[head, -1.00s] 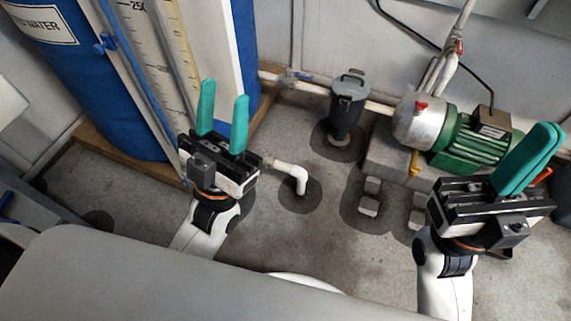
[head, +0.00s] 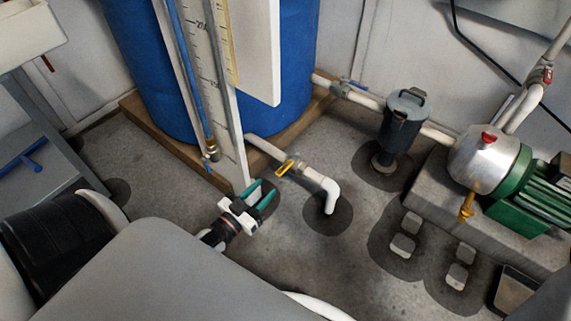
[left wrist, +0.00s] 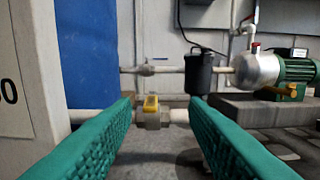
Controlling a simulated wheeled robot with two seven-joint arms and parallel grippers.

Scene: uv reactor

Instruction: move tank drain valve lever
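The tank drain valve has a small yellow lever (head: 286,167) on a white pipe low at the front of the blue tank (head: 217,75). The pipe bends down to the floor at a white elbow (head: 329,191). My left gripper (head: 262,196) is low near the floor, on the near side of the valve and apart from it. Its green fingers are spread and empty. In the left wrist view the yellow lever (left wrist: 151,103) shows ahead between the open fingers (left wrist: 163,130). My right gripper is out of the head view.
A white scale board (head: 215,90) with a clear tube stands left of the valve. A dark filter canister (head: 403,120), a green pump (head: 515,190) and its concrete plinth (head: 425,195) lie to the right. Bare floor (head: 290,240) is free in front of the elbow.

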